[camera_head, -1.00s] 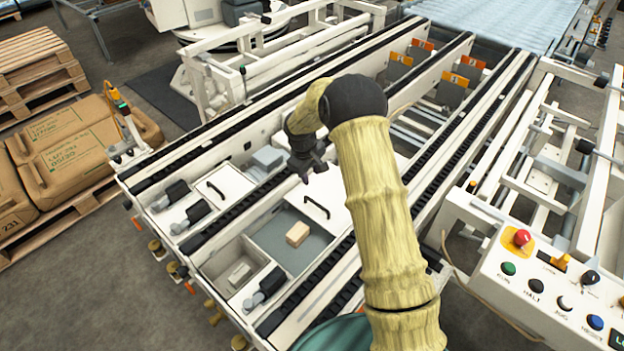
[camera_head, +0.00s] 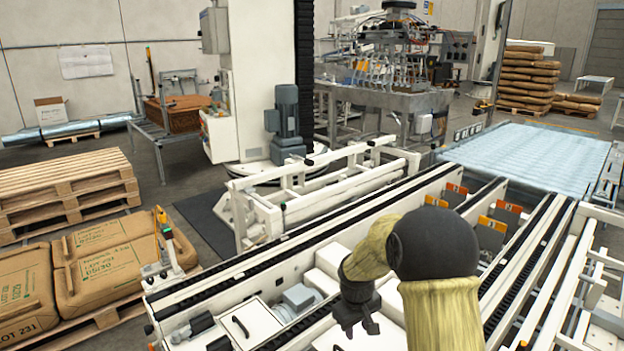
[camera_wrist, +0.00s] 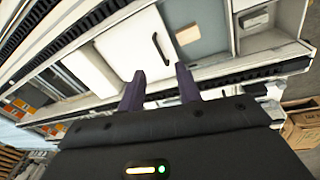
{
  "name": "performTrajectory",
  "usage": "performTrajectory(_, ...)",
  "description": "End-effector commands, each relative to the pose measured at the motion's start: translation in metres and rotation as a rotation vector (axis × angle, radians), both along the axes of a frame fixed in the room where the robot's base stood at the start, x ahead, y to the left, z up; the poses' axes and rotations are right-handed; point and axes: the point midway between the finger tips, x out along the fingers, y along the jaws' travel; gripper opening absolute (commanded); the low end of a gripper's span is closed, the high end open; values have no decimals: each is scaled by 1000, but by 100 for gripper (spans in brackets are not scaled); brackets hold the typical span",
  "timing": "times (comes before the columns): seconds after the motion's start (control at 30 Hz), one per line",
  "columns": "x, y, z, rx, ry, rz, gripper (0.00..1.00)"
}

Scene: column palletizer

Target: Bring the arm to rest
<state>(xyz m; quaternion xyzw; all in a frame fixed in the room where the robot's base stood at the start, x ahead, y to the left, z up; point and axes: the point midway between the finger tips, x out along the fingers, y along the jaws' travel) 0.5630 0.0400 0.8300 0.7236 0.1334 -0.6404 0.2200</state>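My gripper (camera_head: 357,328) hangs low in the head view, over the white conveyor frame, at the end of my yellow-sleeved arm with its dark joint. In the wrist view the two dark fingers (camera_wrist: 160,85) stand well apart with nothing between them. Below them lies a white cover with a dark handle (camera_wrist: 162,47). A small tan block (camera_wrist: 188,34) lies in a grey recess just beyond the right finger. The fingers appear to be above the cover and clear of it, though the exact gap is hard to judge.
The conveyor's dark chain rails (camera_head: 300,238) run beside the arm. Stacked pallets (camera_head: 65,190) and brown sacks (camera_head: 110,260) stand to the left. A white column machine (camera_head: 260,80) with a grey motor (camera_head: 286,125) rises behind. A light-blue sheeted surface (camera_head: 535,155) lies at the back right.

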Motion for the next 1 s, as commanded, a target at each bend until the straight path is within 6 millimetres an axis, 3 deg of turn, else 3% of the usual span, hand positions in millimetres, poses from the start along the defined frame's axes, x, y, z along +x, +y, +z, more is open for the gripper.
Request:
performTrajectory(0.1,-37,-10,24,30,-19,-81,34)
performTrajectory(0.3,-102,-24,51,85,-52,-227,34)
performTrajectory(0.6,-180,-36,67,151,-90,-405,34)
performTrajectory(0.8,-220,-41,69,184,-110,-495,34)
performTrajectory(1.0,-216,-40,104,182,-107,-490,34)
